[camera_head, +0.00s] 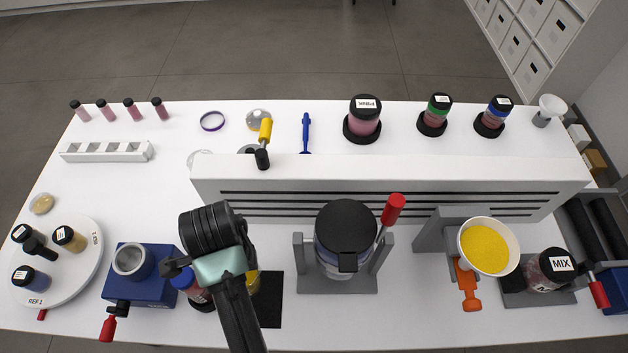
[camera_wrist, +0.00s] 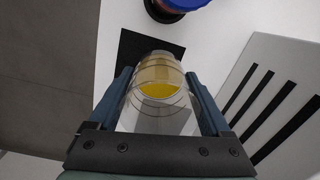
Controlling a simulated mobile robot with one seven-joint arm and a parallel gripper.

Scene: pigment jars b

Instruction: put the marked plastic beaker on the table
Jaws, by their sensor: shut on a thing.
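The clear plastic beaker (camera_wrist: 150,112) with ring lines sits between the two blue fingers of my gripper (camera_wrist: 159,78) in the wrist view. My gripper is shut on it. Yellow shows inside or through the beaker; I cannot tell which. A dark mat (camera_wrist: 135,46) shows behind it; I cannot tell whether the beaker touches it. In the head view my arm hides most of the beaker and the fingers. A bit of yellow (camera_head: 254,283) shows beside my arm, at the left edge of the black mat (camera_head: 270,310). The white table (camera_head: 420,310) lies around it.
A jar with a blue lid (camera_head: 184,280) stands left of my arm, near a blue device (camera_head: 140,280). A clamped black-lidded container (camera_head: 345,265) stands to the right. A slotted white unit (camera_head: 400,180) runs behind. Some front table is clear.

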